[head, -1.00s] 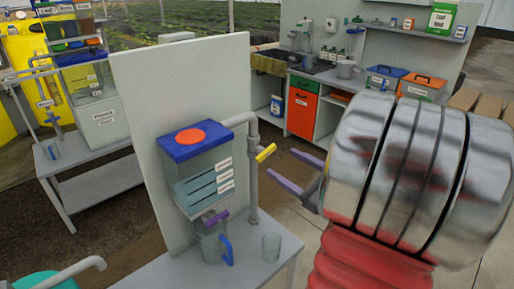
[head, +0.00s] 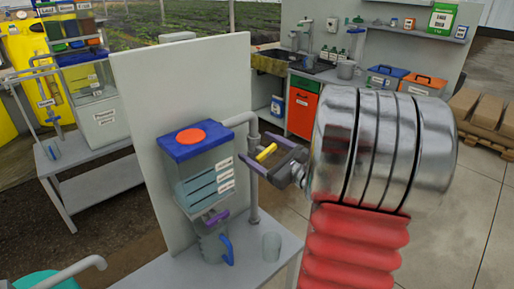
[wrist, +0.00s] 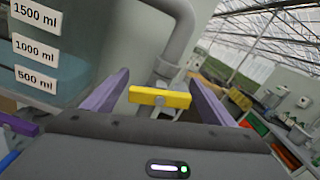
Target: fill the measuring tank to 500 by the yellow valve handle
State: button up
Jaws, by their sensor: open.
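The measuring tank (head: 203,168) has a blue lid with an orange disc and stands against a grey panel. Its labels, 1500 ml, 1000 ml and 500 ml (wrist: 37,79), show in the wrist view. The yellow valve handle (head: 266,152) sits on the grey pipe right of the tank. In the wrist view the yellow handle (wrist: 160,97) lies crosswise between the two purple fingers. My gripper (head: 268,158) is open around the handle, with a gap on each side; I see no contact.
A jug with a blue handle (head: 226,250) stands under the tank's purple outlet handle (head: 215,217). A clear cup (head: 271,246) stands beside it on the grey bench. The panel (head: 150,110) rises behind the tank. Open floor lies to the right.

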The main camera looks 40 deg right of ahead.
jog(key=shift+w, duration=0.65)
jog(key=shift+c, duration=0.3)
jog(key=c, duration=1)
jog(key=shift+m, duration=1.8)
jog(key=o, duration=1.1)
jog(key=shift+c, duration=0.2)
